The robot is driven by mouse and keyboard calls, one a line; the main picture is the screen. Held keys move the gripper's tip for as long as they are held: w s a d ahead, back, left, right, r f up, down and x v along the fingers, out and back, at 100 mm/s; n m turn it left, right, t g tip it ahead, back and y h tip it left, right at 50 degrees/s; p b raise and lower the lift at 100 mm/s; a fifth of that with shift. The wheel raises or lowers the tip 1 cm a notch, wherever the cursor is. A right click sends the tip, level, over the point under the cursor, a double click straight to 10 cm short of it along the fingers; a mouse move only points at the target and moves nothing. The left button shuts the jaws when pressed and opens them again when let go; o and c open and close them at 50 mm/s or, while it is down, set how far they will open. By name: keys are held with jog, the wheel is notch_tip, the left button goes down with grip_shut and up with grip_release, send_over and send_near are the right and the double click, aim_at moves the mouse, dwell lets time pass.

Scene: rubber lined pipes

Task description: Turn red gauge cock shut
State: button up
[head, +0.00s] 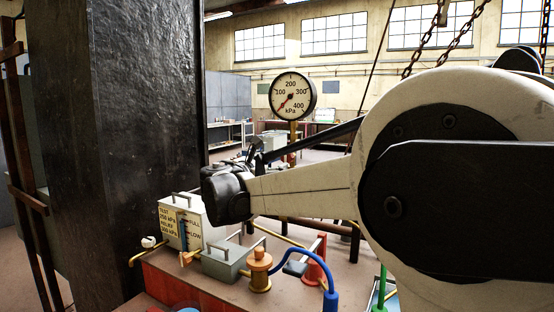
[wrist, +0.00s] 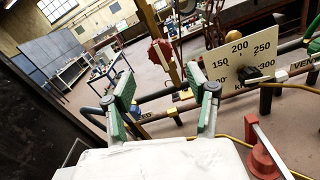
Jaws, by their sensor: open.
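A red, scallop-edged handle (wrist: 160,53) sits on an upright brass pipe (wrist: 163,25) in the wrist view. It looks like the red gauge cock, and whether it stands open or shut is not clear. My gripper (wrist: 158,76) is open and empty, its two green-padded fingers apart. The handle appears between and beyond the fingertips, with no contact visible. In the head view, a round kPa gauge (head: 293,97) tops the brass pipe, its needle at the lower left. My gripper and arm cover the lower pipe there, and I cannot make out the cock.
A scale plate (wrist: 244,63) with a black knob stands right of my fingers. A red post with a pale lever (wrist: 264,157) is nearer, lower right. Dark horizontal pipes (wrist: 150,118) run below. The head view shows a white test box (head: 182,222), a brass fitting (head: 259,270) and a dark column (head: 115,130).

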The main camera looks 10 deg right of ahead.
aim_at(285, 157)
jog(key=x, duration=0.9)
jog(key=shift+w+d, duration=0.2)
jog(key=shift+w, duration=0.05)
jog(key=shift+c, duration=0.5)
jog(key=c, duration=1.1)
jog(key=shift+o, duration=0.2)
